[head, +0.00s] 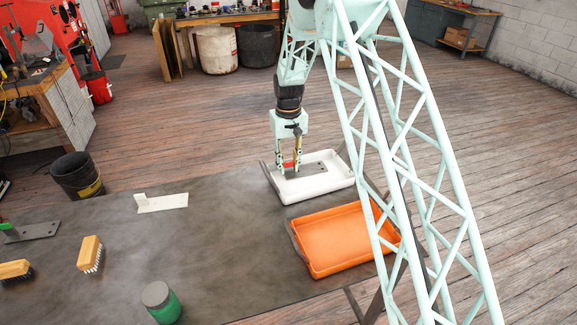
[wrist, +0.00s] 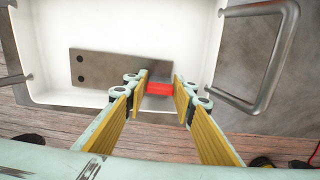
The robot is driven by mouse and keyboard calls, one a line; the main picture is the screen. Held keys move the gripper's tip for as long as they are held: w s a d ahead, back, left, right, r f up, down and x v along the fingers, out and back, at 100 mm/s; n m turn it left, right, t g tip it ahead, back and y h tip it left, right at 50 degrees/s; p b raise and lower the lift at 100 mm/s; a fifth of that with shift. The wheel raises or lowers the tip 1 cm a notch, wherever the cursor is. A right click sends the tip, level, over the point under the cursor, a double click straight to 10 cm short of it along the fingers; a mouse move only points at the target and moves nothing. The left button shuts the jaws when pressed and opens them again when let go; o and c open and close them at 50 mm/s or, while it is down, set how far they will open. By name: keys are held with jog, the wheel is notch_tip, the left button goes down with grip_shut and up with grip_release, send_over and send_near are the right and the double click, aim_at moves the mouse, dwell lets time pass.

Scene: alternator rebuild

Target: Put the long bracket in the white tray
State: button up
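The long bracket (wrist: 105,70), a flat grey metal plate with two holes and a red upright end, is inside the white tray (wrist: 45,97). In the head view the bracket (head: 312,168) appears level and low in the white tray (head: 326,188); whether it touches the floor is hard to tell. My gripper (head: 290,171) points down into the tray. Part of that end is hidden by the fingers.
An orange tray (head: 335,240) stands in front of the white tray. A white bracket (head: 162,203), a green-ended bracket (head: 35,231), two brushes (head: 90,253) (head: 15,269) and a green jar (head: 161,303) are on the dark table. A black bucket (head: 77,177) stands behind it.

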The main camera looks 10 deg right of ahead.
jog(key=o, duration=0.3)
jog(key=shift+r, duration=0.15)
notch_tip(320, 180, up, 11)
jog(key=shift+r+p, duration=0.1)
jog(key=shift+p, duration=0.3)
jog(key=shift+r, duration=0.4)
jog(key=shift+r, duration=0.1)
dwell(0.7)
